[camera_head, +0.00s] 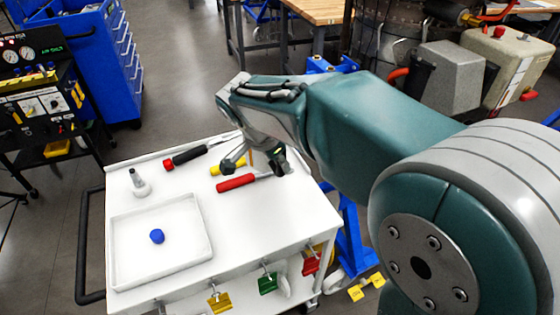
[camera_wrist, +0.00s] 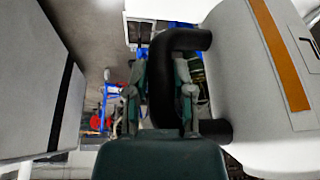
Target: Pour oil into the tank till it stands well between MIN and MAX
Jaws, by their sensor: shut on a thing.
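In the wrist view my gripper (camera_wrist: 166,105) is shut on the black handle (camera_wrist: 166,85) of a large white jug (camera_wrist: 245,70). A long orange-brown strip (camera_wrist: 280,55) runs down the jug's side. The jug's mouth is out of frame. In the head view my gripper (camera_head: 257,163) shows over the far part of the trolley; the jug is hard to make out there. A beige box with a red knob (camera_head: 518,62) and a grey box (camera_head: 450,75) stand at upper right. I cannot tell which is the tank, and no MIN or MAX mark is readable.
The white trolley (camera_head: 285,205) carries a shallow tray (camera_head: 135,275) with a blue cap (camera_head: 157,236), a small grey-white fitting (camera_head: 140,184), and tools with black (camera_head: 188,156) and red (camera_head: 236,182) handles. A grey block (camera_wrist: 35,75) is close at left in the wrist view.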

